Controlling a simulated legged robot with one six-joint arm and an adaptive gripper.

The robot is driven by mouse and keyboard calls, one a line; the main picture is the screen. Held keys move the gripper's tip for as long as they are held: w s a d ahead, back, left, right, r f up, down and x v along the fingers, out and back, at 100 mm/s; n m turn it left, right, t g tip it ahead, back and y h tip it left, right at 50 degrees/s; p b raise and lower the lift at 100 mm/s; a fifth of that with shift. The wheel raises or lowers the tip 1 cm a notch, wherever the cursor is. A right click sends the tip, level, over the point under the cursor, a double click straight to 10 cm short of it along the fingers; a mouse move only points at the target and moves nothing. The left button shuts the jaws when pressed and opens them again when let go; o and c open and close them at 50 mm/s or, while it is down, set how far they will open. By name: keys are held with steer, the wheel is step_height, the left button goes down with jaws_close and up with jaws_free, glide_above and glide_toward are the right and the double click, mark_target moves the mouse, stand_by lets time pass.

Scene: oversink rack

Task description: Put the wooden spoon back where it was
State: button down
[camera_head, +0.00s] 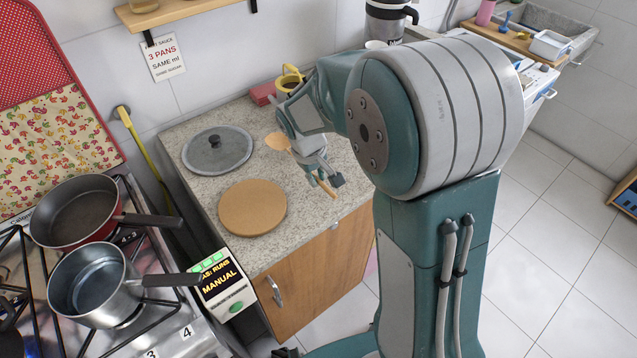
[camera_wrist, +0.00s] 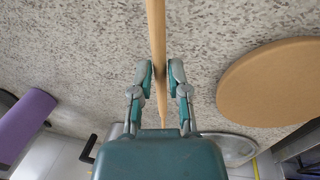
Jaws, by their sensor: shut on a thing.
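The wooden spoon shows in the head view with its bowl (camera_head: 277,142) left of my gripper (camera_head: 323,178) and its handle end sticking out past the fingers. In the wrist view the spoon's handle (camera_wrist: 157,35) runs between the two fingers of my gripper (camera_wrist: 159,78), which is shut on it. The handle's lower end points toward the gripper's body, and the bowl is out of that frame. The spoon is over the speckled counter (camera_head: 235,165). I cannot tell how high above the counter it is.
A round cork board (camera_head: 252,207) and a grey lid (camera_head: 217,150) lie on the counter to the left. A yellow mug (camera_head: 289,80) and a red block (camera_head: 262,94) stand behind. Two pans (camera_head: 75,212) (camera_head: 90,285) sit on the stove. A purple thing (camera_wrist: 22,122) shows in the wrist view.

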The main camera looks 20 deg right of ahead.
mark_target(319, 192)
steer(key=shift+w+d+f, duration=0.2)
steer(key=shift+f, duration=0.1)
steer(key=shift+w+d+f, duration=0.1)
steer(key=shift+f, duration=1.35)
steer(key=c, duration=0.6)
jaws_free()
steer(key=shift+f, duration=0.1)
steer(key=shift+c, duration=0.2)
step_height(319, 192, up, 10)
steer(key=a, duration=0.1)
steer(key=s+r+m+t+y, duration=0.1)
steer(key=s+r, duration=0.4)
steer(key=s, duration=0.6)
steer(key=s+d+r+m+t+y, duration=0.1)
steer(key=s+r+m+t, duration=0.2)
steer(key=s, duration=0.8)
steer(key=shift+d+r+m+t, duration=0.3)
steer(key=shift+r+t, duration=0.1)
steer(key=shift+r, duration=0.55)
